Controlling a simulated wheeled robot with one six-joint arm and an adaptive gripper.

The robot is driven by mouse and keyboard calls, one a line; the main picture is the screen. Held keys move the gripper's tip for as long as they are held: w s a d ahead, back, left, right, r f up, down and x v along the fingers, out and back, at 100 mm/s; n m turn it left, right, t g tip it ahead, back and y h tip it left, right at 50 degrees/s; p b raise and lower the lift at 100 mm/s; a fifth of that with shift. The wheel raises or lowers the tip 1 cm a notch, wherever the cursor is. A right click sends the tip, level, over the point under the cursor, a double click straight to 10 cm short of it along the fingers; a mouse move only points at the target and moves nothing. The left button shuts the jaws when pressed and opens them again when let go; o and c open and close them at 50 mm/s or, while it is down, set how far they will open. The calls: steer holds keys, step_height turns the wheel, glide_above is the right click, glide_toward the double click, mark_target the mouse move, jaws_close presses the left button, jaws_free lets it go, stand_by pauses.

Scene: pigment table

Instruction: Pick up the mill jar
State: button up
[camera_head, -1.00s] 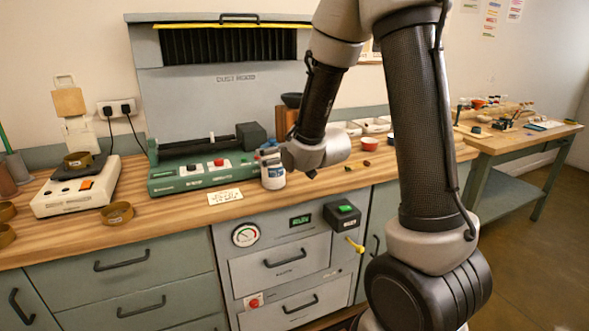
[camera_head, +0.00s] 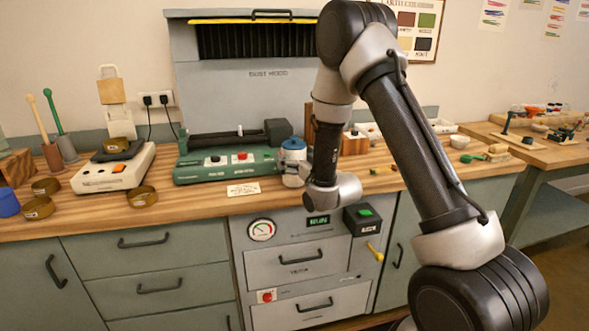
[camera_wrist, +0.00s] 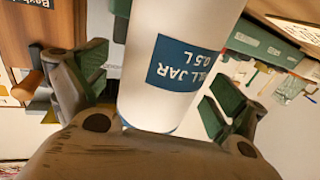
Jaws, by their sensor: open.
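The mill jar (camera_head: 291,162) is white with a blue lid and stands upright on the wooden counter, at the right front end of the green machine. In the wrist view, the jar (camera_wrist: 185,35) shows a blue label reading "JAR 0.5 L", upside down. My gripper (camera_wrist: 160,90) is open there, with one finger left of the jar and one right of it; gaps show on both sides. In the head view, my wrist is close at the jar's right side and the fingers are mostly hidden.
The green machine (camera_head: 215,170) is close behind and left of the jar. A paper card (camera_head: 243,189) lies in front of it. A white scale (camera_head: 113,170) and brass rings (camera_head: 142,196) are further left. Small bowls (camera_head: 460,142) stand at the right.

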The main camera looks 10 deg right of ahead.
steer(key=shift+w+a, duration=0.15)
steer(key=shift+w, duration=0.3)
steer(key=shift+c, duration=0.5)
steer(key=c, duration=1.4)
steer(key=shift+o, duration=0.2)
steer(key=shift+r, duration=0.1)
